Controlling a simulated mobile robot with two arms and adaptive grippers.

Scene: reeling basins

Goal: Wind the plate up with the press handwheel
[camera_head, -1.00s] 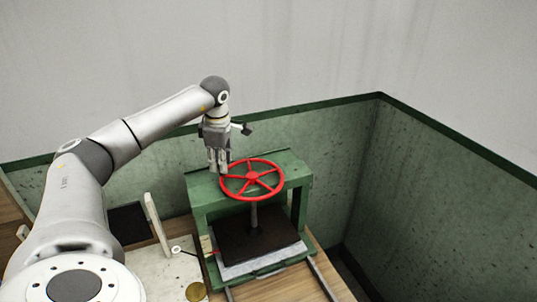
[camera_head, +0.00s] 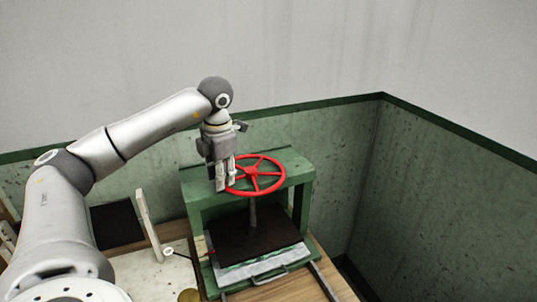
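The red press handwheel (camera_head: 262,183) sits level on top of the green press frame (camera_head: 300,192). A grey screw runs down from it to the dark plate (camera_head: 237,243), which lies low in the press over a pale sheet (camera_head: 262,264). My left gripper (camera_head: 223,186) points down at the left side of the wheel rim, its fingers overlapping the rim. Whether the fingers are closed on the rim is hard to tell at this size. My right gripper is out of view.
A pale board (camera_head: 150,225) stands upright left of the press, near a dark square panel (camera_head: 117,224). A round brass-coloured thing (camera_head: 189,295) lies at the bottom edge. Green walls close in behind and to the right; the space above the wheel is clear.

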